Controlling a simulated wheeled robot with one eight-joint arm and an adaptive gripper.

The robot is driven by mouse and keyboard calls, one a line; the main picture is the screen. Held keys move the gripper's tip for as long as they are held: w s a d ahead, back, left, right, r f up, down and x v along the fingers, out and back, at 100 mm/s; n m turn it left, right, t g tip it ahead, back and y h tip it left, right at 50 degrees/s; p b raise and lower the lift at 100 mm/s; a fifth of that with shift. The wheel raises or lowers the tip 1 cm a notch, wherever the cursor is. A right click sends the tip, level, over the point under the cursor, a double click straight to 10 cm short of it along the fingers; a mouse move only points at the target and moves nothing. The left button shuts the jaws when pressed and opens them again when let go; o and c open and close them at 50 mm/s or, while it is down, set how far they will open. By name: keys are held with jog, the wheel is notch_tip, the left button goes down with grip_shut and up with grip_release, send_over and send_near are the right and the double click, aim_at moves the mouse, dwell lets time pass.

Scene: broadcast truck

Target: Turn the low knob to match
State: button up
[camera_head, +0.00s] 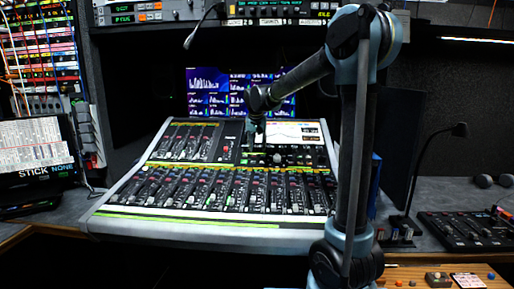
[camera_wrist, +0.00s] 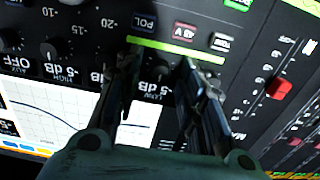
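The low knob (camera_wrist: 158,70) is a dark, partly hidden knob above the label "LOW -5 dB" in the wrist view. My gripper (camera_wrist: 160,58) points at the panel with its dark fingers apart, one on each side of this knob. I cannot tell whether either finger touches it. The high knob (camera_wrist: 77,48), labelled "HIGH -5 dB", is to the left. In the head view my gripper (camera_head: 255,128) reaches down to the upper right part of the mixing console (camera_head: 180,226), where the knobs are too small to read.
The console's screen (camera_head: 293,131) shows a curve beside the gripper. A red control (camera_wrist: 279,88) is to the right in the wrist view, and a row of buttons lies above. Monitors (camera_head: 208,80) stand behind the console.

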grip_shut()
dwell(0.4)
jog(key=shift+n, duration=2.9)
grip_release()
